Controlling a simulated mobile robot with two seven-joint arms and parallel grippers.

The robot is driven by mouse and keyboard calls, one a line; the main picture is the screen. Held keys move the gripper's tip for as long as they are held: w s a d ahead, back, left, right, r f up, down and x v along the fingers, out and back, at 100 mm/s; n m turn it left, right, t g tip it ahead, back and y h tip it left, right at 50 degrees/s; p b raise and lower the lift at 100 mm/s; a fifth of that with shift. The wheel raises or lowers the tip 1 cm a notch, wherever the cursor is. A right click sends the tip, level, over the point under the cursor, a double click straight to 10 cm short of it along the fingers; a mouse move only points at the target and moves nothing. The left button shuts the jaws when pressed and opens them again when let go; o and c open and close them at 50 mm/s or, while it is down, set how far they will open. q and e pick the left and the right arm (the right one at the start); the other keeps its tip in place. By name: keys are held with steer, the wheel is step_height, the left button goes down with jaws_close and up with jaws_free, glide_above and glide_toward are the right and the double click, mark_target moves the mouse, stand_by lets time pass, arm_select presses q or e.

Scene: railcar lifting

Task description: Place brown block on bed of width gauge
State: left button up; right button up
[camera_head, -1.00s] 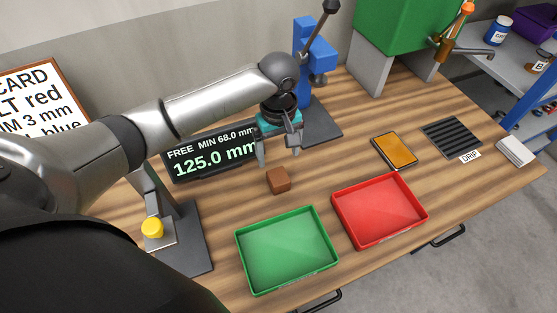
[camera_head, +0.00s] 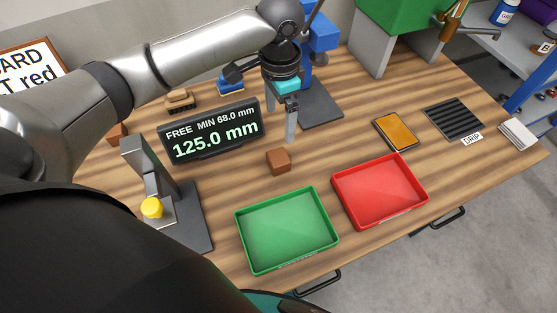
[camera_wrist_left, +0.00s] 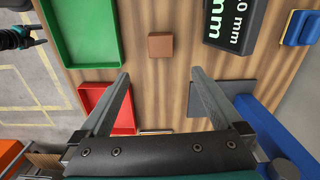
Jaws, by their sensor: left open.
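The brown block (camera_head: 278,161) sits on the wooden table between the display and the green tray. In the left wrist view the block (camera_wrist_left: 160,46) lies beyond the fingertips, between their lines. My left gripper (camera_head: 280,128) is open and empty, above the table behind the block; its two fingers also show spread in the left wrist view (camera_wrist_left: 158,77). A grey stand (camera_head: 183,220) with a yellow knob, perhaps the width gauge, is at the left. A black display (camera_head: 212,138) reads 125.0 mm. A dark and teal gripper, likely my right (camera_wrist_left: 17,38), shows at the wrist view's edge.
A green tray (camera_head: 329,240) and a red tray (camera_head: 421,192) stand at the front. A blue device (camera_head: 322,40) on a grey plate (camera_head: 322,112) stands behind my gripper. Another brown piece (camera_head: 117,133) and a small wooden car (camera_head: 180,100) are at the back left.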

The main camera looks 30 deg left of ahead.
mark_target(278, 157)
arm_select(q)
steer(key=shift+m, duration=0.3)
step_height(278, 157, down, 15)
steer(key=shift+a+f+b, duration=0.1)
steer(key=shift+b, duration=0.65)
steer(key=c, duration=1.5)
jaws_close()
steer(key=shift+r, duration=0.2)
